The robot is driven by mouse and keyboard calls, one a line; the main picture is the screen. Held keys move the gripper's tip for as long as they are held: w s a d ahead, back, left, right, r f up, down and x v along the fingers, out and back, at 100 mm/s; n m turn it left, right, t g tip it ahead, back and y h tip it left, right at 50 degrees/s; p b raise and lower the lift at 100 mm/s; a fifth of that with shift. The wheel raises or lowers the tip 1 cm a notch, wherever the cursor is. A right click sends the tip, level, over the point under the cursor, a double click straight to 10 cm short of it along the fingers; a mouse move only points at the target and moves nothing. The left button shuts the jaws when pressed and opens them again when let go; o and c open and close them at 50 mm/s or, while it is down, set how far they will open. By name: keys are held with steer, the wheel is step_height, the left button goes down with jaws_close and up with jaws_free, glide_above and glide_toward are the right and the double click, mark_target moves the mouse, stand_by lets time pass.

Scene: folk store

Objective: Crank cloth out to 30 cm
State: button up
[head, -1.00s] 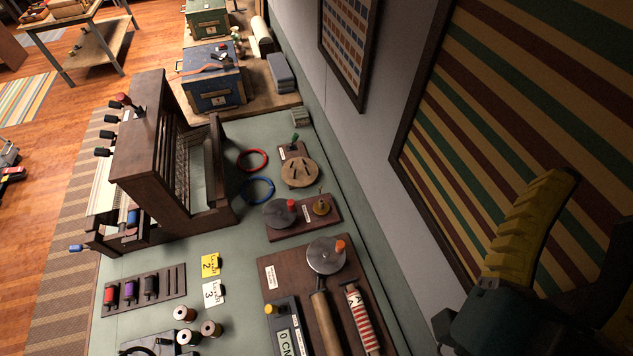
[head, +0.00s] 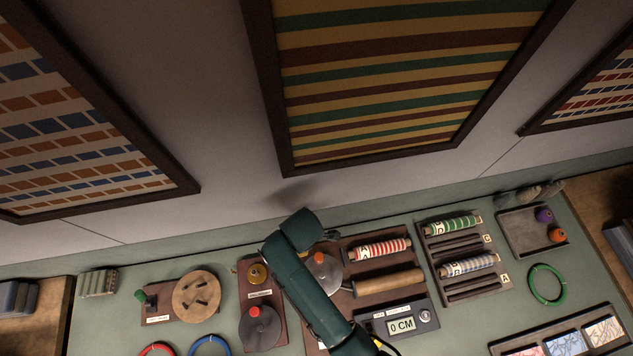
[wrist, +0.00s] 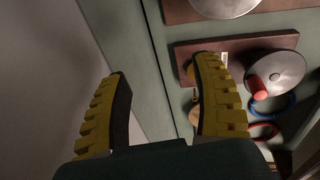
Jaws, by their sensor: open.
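The cloth winder is a dark red-brown board (head: 350,300). It carries a metal crank disc (head: 325,280) with an orange knob (head: 319,258), a red-and-white striped cloth roll (head: 380,249) and a bare wooden roller (head: 388,282). My green arm crosses the board's left part and hides some of the disc. In the wrist view my gripper (wrist: 164,72) is open and empty, yellow fingers wide apart. The crank disc (wrist: 225,6) is cut off at the top there, beyond the fingers and not touched.
A smaller board left of the winder holds a grey disc (head: 260,328) with a red knob and a brass piece (head: 258,274). A round wooden piece (head: 196,296) lies further left. A rack of cloth rolls (head: 465,262) stands right. The wall rises close behind the table.

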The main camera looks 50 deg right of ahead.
mark_target(319, 257)
steer(key=s+f, duration=0.1)
steer(key=s, duration=0.1)
steer(key=s+d+f+g, duration=0.1)
steer(key=s, duration=0.1)
steer(key=s+g+p, duration=0.1)
steer(key=s, duration=0.2)
steer(key=shift+d+f+y, duration=0.3)
steer(key=shift+d+f, duration=0.1)
steer(key=shift+w+f, duration=0.1)
steer(key=shift+f, duration=0.4)
step_height(319, 257, down, 10)
steer(key=b, duration=1)
steer(key=shift+w+a, duration=0.1)
steer(key=shift+r, duration=0.25)
steer(key=shift+f, duration=0.1)
steer(key=c, duration=1)
